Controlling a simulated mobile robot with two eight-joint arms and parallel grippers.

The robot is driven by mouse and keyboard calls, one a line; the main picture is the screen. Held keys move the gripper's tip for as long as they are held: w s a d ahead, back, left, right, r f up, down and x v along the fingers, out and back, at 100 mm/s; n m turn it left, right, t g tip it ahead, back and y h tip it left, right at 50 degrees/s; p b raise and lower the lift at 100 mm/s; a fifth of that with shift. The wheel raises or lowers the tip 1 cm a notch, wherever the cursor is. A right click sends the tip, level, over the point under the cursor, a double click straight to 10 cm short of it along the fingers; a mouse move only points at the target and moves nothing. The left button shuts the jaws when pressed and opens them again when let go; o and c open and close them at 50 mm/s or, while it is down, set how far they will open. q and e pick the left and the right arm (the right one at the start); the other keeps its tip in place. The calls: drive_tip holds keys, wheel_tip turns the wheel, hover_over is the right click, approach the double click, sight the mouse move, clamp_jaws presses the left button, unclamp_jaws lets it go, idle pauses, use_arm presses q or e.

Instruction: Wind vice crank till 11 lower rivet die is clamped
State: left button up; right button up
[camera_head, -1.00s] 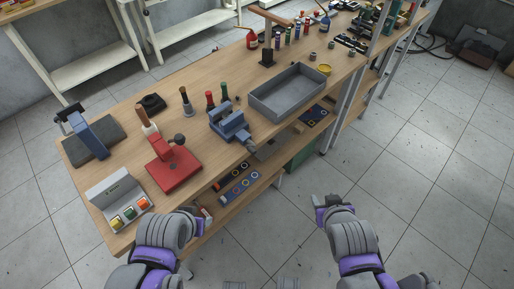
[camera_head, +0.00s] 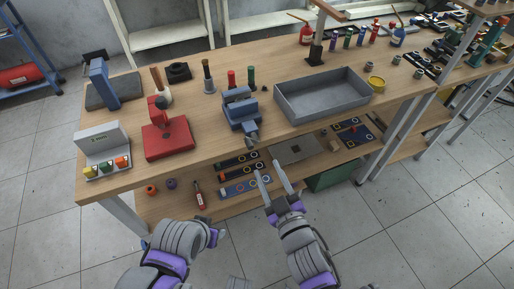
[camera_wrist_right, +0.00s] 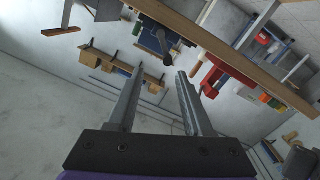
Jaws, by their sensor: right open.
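The blue vice (camera_head: 240,108) stands at the front edge of the wooden bench. A grey part that looks like its crank (camera_head: 252,136) sticks out over the edge. In the right wrist view the blue vice (camera_wrist_right: 152,42) is beyond the fingertips, with the dark crank end (camera_wrist_right: 173,56) near them. My right gripper (camera_head: 270,168) is open and empty, below and slightly right of the crank and apart from it; its fingers also show in the wrist view (camera_wrist_right: 160,72). My left gripper (camera_head: 213,236) is low at the front, its fingers not clear. I cannot make out the die.
A red press (camera_head: 167,138) and a button box (camera_head: 104,152) stand left of the vice. A grey tray (camera_head: 322,98) is to its right. Bottles and tool handles stand behind. A lower shelf (camera_head: 180,208) holds blue strips and small parts below the vice.

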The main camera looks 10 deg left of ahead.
sight(251, 149)
drive_tip(key=shift+n+y, duration=0.4)
drive_tip(key=shift+y, duration=0.1)
drive_tip(key=x, duration=0.7)
drive_tip(key=a+x, duration=0.1)
drive_tip(key=x, duration=0.3)
drive_tip(key=shift+s+f, duration=0.2)
drive_tip(key=shift+s, duration=0.1)
drive_tip(key=shift+c, duration=0.2)
clamp_jaws()
